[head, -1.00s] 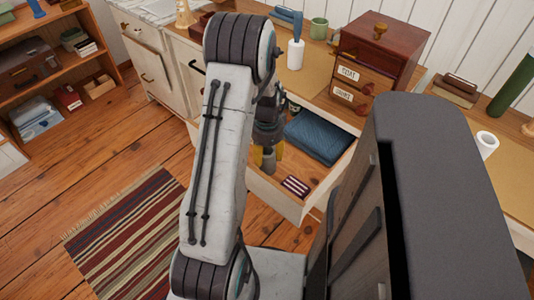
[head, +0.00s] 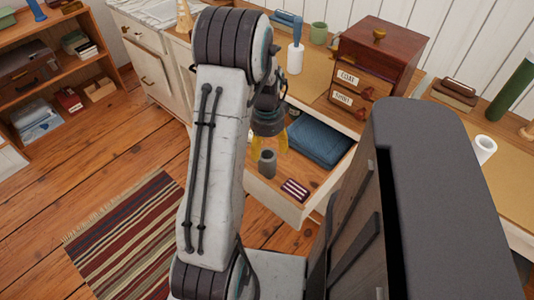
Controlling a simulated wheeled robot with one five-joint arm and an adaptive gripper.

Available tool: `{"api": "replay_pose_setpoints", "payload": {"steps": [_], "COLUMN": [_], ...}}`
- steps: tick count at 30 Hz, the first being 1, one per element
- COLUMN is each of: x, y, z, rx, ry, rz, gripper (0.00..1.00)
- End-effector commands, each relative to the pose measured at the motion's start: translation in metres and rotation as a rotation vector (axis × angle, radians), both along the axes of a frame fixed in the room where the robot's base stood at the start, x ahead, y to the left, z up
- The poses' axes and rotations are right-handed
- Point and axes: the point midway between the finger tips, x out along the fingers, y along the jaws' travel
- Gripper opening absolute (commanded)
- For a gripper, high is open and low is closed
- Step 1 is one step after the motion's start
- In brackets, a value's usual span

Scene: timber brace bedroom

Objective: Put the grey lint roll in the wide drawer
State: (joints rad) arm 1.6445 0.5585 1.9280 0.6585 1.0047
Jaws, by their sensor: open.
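The grey lint roll (head: 267,163) stands upright in the open wide drawer (head: 290,210), near its left front. It is a short grey cylinder with a dark hole in its top. My gripper (head: 269,145), with yellow fingers, is open just above the roll. Whether the fingertips still overlap the roll's top edge is hard to tell. My arm hides the drawer's left end.
A folded blue cloth (head: 318,140) and a small striped item (head: 295,190) also lie in the drawer. A wooden box with labelled drawers (head: 375,60), a white roll on a stand (head: 295,55) and a green mug (head: 318,32) stand on the counter above.

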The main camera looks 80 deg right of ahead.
Motion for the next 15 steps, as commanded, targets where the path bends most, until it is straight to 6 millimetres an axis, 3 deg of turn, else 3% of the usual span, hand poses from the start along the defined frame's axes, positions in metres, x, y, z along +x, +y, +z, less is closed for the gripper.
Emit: {"api": "replay_pose_setpoints", "payload": {"steps": [6,15], "x": [0.000,-0.001], "y": [-0.001,-0.001], "z": [0.037,0.065], "rx": [-0.004,-0.001], "ry": [0.000,0.000], "rz": [0.000,0.000], "gripper": [0.69,0.69]}}
